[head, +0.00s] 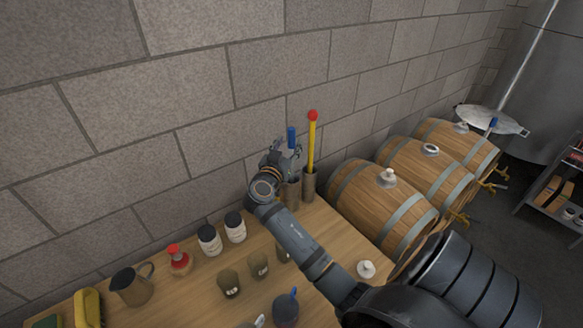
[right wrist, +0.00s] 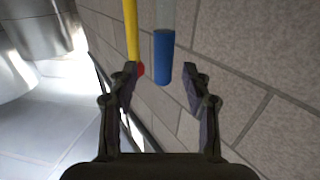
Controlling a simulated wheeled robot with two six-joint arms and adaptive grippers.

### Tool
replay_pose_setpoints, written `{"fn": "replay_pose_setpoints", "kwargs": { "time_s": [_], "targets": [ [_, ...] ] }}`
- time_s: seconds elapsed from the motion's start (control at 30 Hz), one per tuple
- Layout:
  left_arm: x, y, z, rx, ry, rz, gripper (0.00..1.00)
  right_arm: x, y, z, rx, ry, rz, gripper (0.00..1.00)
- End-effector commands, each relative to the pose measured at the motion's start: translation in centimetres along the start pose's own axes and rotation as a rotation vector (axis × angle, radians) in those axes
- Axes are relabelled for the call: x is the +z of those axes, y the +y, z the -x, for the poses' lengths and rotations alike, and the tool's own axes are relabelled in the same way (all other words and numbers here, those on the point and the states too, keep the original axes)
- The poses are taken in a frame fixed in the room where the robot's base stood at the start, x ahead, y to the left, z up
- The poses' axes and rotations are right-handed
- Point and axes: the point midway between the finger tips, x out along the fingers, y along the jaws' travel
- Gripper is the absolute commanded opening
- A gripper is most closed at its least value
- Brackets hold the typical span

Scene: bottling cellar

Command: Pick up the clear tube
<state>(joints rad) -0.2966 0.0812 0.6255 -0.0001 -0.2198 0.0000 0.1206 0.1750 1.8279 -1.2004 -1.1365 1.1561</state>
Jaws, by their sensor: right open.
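The clear tube (right wrist: 164,14) has a blue end cap, which also shows in the head view (head: 291,135). It stands upright in a brown holder (head: 293,190) near the wall; its lower part is hidden in the head view. My right gripper (head: 287,150) is beside its upper part. In the right wrist view my right gripper (right wrist: 160,72) is open, with the blue end showing between the two fingertips. I cannot tell whether a finger touches it. My left gripper is not in view.
A yellow rod with a red end (head: 312,140) stands in a second brown holder (head: 309,186), close right of the tube. The stone wall (head: 210,120) is close behind. Jars (head: 235,228), cups (head: 228,283) and a jug (head: 132,285) stand on the wooden table. Barrels (head: 385,205) stand to the right.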

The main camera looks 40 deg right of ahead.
Motion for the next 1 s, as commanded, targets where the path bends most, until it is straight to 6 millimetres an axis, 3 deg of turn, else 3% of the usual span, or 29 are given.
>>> {"fn": "replay_pose_setpoints", "kwargs": {
  "time_s": [0.2,0.37,0.6,0.93,1.0],
  "targets": [
    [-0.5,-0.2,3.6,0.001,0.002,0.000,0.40,-1.4,-0.4,-3.2,0.002,0.001,0.004,0.49],
    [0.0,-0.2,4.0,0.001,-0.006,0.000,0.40,-0.6,-0.4,-5.0,0.000,0.001,0.001,0.49],
    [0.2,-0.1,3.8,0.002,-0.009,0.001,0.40,-0.4,-0.4,-5.1,0.000,0.000,-0.001,0.47],
    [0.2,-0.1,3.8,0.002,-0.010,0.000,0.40,-0.4,-0.4,-5.1,0.000,0.000,0.000,0.03],
    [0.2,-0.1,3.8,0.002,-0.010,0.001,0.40,-0.4,-0.4,-5.1,0.000,0.000,0.000,0.00]
  ]
}}
